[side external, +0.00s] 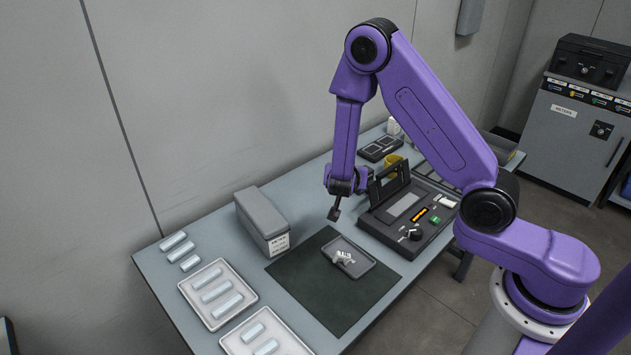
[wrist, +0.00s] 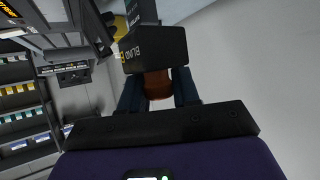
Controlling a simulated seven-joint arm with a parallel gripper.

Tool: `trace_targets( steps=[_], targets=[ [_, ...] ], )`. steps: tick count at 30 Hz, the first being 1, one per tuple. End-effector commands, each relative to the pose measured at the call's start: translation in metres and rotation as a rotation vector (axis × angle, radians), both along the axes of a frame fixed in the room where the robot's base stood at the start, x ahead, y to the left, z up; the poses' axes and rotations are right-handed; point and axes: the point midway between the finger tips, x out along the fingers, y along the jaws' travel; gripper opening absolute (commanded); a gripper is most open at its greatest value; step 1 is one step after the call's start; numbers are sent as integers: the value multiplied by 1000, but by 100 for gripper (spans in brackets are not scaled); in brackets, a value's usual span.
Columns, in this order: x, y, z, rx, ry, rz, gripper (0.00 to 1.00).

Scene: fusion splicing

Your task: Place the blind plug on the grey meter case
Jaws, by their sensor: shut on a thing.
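My gripper (side external: 337,202) is shut on the blind plug (side external: 333,214) and holds it in the air above the back of the dark mat. In the wrist view the plug (wrist: 155,50) is a black block with "BLIND" lettering, and a brown stem sits between the fingers of my gripper (wrist: 158,88). The grey meter case (side external: 263,216) is a closed box with a white label on its front end, standing on the table to the left of my gripper. The plug is apart from the case. The case cannot be made out in the wrist view.
A dark mat (side external: 290,271) bears a small grey tray (side external: 364,270) with white pieces. The black splicer (side external: 405,210), lid raised, stands right of my gripper. Trays with pale cylinders (side external: 217,294) lie at front left; loose cylinders (side external: 173,241) lie behind them. A yellow item (side external: 393,160) stands farther back.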

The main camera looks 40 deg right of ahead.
Motion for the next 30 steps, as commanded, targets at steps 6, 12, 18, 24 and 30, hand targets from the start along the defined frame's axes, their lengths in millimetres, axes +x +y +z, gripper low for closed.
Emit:
trace_targets(
  steps=[6, 12, 18, 24, 30],
  targets=[
    [33, 31, 8, -1, -4, 226, 0],
    [67, 79, 20, -3, -6, 532, 0],
    [83, 126, 32, -2, -9, 815, 0],
    [86, 166, 43, -3, -8, 1058, 0],
    [83, 191, 48, -2, -8, 1213, 0]
  ],
)
